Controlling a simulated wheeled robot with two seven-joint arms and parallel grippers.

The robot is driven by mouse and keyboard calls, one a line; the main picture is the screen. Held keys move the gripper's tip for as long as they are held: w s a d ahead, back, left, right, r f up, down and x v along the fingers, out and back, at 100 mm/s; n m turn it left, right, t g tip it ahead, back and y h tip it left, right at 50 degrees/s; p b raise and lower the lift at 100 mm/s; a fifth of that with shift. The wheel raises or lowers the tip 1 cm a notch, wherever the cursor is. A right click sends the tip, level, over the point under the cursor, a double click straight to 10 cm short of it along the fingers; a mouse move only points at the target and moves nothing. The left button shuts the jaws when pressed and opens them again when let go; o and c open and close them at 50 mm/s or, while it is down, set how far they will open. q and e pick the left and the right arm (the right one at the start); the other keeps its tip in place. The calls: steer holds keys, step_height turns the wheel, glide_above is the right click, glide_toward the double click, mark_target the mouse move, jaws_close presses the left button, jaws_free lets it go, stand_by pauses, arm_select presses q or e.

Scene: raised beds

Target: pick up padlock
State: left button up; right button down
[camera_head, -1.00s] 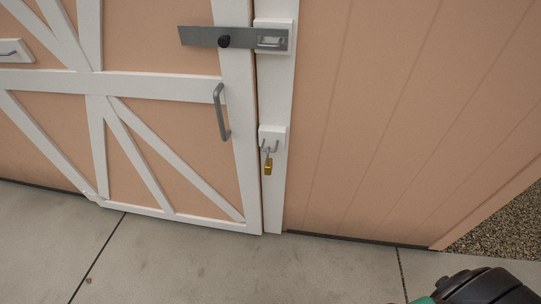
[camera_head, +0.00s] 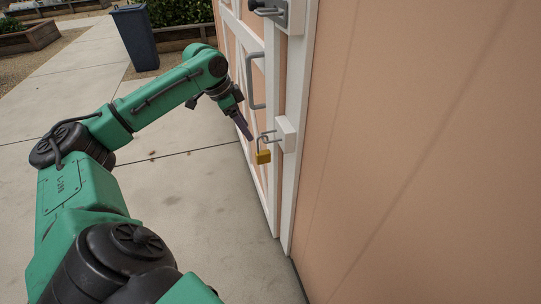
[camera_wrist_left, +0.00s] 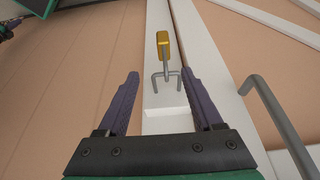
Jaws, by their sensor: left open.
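A small brass padlock (camera_head: 263,157) hangs by its shackle from a metal hook on a white block (camera_head: 287,134) on the shed's door post. My left gripper (camera_head: 247,136) is just left of the hook in the head view, empty. In the left wrist view the padlock (camera_wrist_left: 163,42) and its hook (camera_wrist_left: 165,80) lie beyond the fingertips, between their lines. The left gripper's two dark fingers (camera_wrist_left: 160,82) are spread apart and do not touch the padlock. My right gripper is not in view.
A grey door handle (camera_head: 252,80) stands out from the door just above the left gripper; it is at the right in the left wrist view (camera_wrist_left: 275,115). A latch (camera_head: 272,10) is higher up. A dark bin (camera_head: 136,38) stands on the open concrete path at the back left.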

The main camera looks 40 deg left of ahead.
arm_select(q)
glide_above(259, 151)
steer(key=s+a, duration=0.1)
steer(key=s, duration=0.1)
step_height(259, 151, down, 5)
steer(key=x, duration=0.8)
steer(key=shift+w+a+f, duration=0.1)
steer(key=shift+w+a, duration=0.05)
steer(key=shift+a, duration=0.15)
jaws_close()
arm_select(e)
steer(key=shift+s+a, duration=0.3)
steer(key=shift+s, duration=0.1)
